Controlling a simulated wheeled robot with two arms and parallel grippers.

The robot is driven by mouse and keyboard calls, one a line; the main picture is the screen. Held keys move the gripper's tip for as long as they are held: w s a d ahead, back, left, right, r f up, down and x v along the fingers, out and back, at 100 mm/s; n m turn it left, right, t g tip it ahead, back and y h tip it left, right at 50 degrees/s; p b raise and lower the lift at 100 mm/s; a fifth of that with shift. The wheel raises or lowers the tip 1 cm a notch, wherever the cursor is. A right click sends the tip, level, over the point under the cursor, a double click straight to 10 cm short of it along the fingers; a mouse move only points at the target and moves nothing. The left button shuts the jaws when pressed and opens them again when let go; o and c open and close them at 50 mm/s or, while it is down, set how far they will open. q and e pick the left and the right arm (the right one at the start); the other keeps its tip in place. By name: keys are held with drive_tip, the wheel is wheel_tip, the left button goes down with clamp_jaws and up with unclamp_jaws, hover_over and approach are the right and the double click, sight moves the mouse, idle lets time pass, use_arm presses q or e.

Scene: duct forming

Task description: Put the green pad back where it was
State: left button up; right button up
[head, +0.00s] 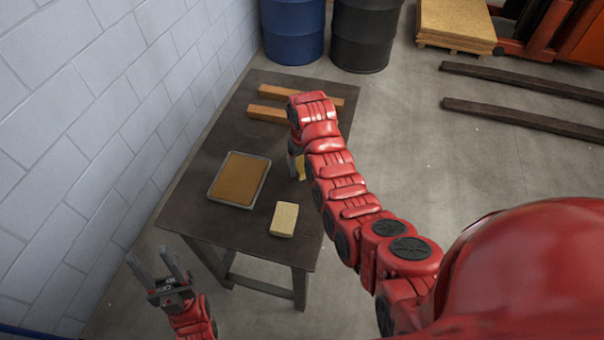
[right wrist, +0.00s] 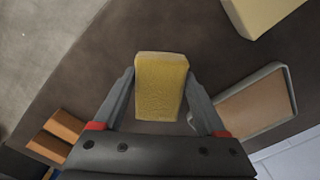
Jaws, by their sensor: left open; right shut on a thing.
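I see no green pad in either view. My right gripper (right wrist: 160,76) is shut on a yellow, sponge-like block (right wrist: 161,95), held between its two fingers over the dark table (head: 190,205). In the head view only a bit of this yellow block (head: 301,168) shows, as my right arm hides most of it. Whether it touches the table I cannot tell. A pale cream block (head: 284,219) lies near the table's front edge. A grey-rimmed tray (head: 211,196) with a brown filling lies left of it. My left gripper (head: 160,259) is open and empty, left of the table's front edge.
Two orange-brown wooden bars (head: 268,114) lie at the table's far end. A blue drum (head: 293,32) and a black drum (head: 365,38) stand behind the table. A block wall (head: 110,90) runs along the left. Bare table lies between the bars and the tray.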

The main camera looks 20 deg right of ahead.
sight(302, 170)
drive_tip(key=shift+w+a+f, duration=0.15)
drive_tip(key=shift+f, duration=0.05)
wheel_tip(302, 170, down, 3)
drive_tip(key=shift+r+p, duration=0.2)
drive_tip(key=shift+p, duration=0.8)
drive_tip(key=shift+f, duration=0.35)
drive_tip(key=shift+f, duration=0.15)
drive_tip(key=o, duration=1.2)
drive_tip(key=shift+o, duration=0.2)
